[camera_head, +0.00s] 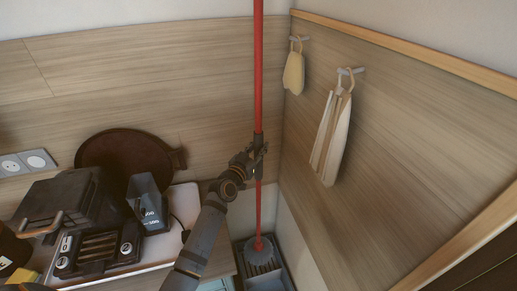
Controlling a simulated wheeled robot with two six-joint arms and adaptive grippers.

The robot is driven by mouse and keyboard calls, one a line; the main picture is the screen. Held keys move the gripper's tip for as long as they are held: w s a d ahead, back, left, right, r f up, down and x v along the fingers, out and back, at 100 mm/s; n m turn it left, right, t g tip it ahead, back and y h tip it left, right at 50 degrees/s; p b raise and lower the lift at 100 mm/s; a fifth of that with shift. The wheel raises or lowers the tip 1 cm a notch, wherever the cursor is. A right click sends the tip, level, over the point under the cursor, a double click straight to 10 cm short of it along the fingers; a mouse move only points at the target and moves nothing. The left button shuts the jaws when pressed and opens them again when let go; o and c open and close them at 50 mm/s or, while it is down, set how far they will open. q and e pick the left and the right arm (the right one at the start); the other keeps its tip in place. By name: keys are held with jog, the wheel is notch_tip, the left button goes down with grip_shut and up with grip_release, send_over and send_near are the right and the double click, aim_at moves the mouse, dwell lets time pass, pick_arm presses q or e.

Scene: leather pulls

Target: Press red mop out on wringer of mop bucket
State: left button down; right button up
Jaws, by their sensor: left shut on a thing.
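The red mop (258,80) stands almost upright in the middle of the head view, its long red pole running out past the top edge. My left gripper (259,147) is shut around the pole partway down. The grey mop head (259,250) is at the lower end, over the ribbed wringer (262,268) of the dark mop bucket (241,253). The head seems to touch the wringer, but I cannot tell how firmly. The bucket stands low in the corner and its lower part is cut off by the frame. My right gripper is not in view.

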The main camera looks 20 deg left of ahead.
aim_at(257, 179)
pick_arm(q)
jog(key=shift+f, duration=0.2)
notch_tip(257, 179, down, 14)
jog(key=b, duration=1.4)
jog(key=shift+r, duration=0.1)
jog(key=shift+f, duration=0.2)
